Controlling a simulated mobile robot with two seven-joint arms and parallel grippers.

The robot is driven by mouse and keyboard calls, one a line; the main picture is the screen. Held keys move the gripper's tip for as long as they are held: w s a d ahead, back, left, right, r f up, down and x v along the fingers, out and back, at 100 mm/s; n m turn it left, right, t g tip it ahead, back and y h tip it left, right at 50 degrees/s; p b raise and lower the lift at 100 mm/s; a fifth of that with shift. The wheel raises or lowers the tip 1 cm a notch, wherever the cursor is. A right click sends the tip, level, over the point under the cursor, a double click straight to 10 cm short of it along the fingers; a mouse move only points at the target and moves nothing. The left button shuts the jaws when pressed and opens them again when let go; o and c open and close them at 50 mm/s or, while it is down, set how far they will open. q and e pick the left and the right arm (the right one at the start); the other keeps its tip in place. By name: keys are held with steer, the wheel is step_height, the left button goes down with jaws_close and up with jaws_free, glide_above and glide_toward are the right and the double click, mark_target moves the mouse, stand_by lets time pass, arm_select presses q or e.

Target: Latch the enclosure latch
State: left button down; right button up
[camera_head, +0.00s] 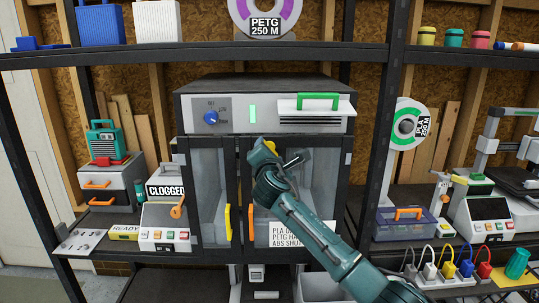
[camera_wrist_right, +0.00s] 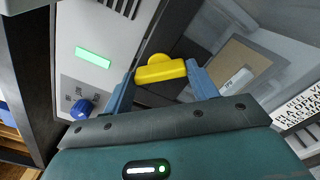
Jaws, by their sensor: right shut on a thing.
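The enclosure (camera_head: 263,86) is a dark cabinet with two clear-paned doors below a grey top panel. A yellow latch (camera_wrist_right: 160,72) sits near the top of the doors, below the panel. In the head view only a small yellow part of the latch (camera_head: 271,145) shows past my right wrist. My right gripper (camera_wrist_right: 161,78) has its blue fingers on both sides of the latch and is shut on it. My right arm hides most of the gripper and part of the right door in the head view. My left gripper is in neither view.
The top panel has a blue knob (camera_head: 211,117), a lit green display (camera_head: 252,114) and a tray with a green handle (camera_head: 318,101). Door handles, yellow (camera_head: 228,222) and orange (camera_head: 251,222), hang lower down.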

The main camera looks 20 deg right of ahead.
steer(key=shift+m+b, duration=1.05)
steer(key=shift+m, duration=3.15)
steer(key=o, duration=1)
steer(key=b+v, duration=0.1)
steer(key=v, duration=1.2)
steer(key=shift+s, duration=0.1)
